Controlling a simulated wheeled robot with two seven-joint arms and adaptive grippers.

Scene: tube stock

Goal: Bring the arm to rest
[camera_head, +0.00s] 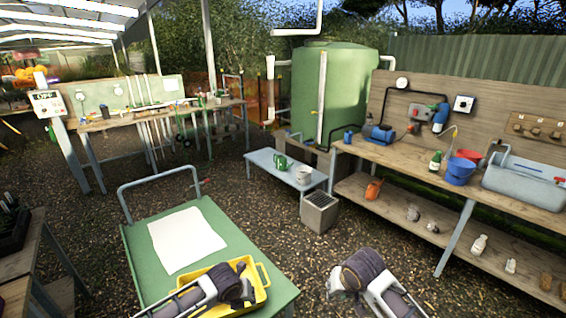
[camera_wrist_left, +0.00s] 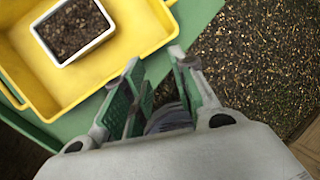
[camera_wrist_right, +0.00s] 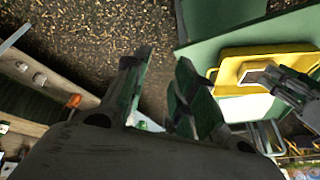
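My left gripper (camera_head: 248,284) is over the yellow tray (camera_head: 262,271) on the green cart at the bottom of the head view. In the left wrist view its fingers (camera_wrist_left: 155,58) stand apart with nothing between them, beside the tray's corner. My right gripper (camera_head: 333,283) is in the air to the right of the cart, above the gravel. In the right wrist view its fingers (camera_wrist_right: 163,58) are apart and empty. A white pot of dark soil (camera_wrist_left: 104,36) sits in the tray, clear of the left fingers.
The green cart (camera_head: 138,250) carries a white sheet (camera_head: 185,240) behind the tray. A low bench (camera_head: 262,160) and a grey box (camera_head: 319,214) stand beyond it. A long workbench (camera_head: 410,163) runs along the right. Gravel is open between cart and workbench.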

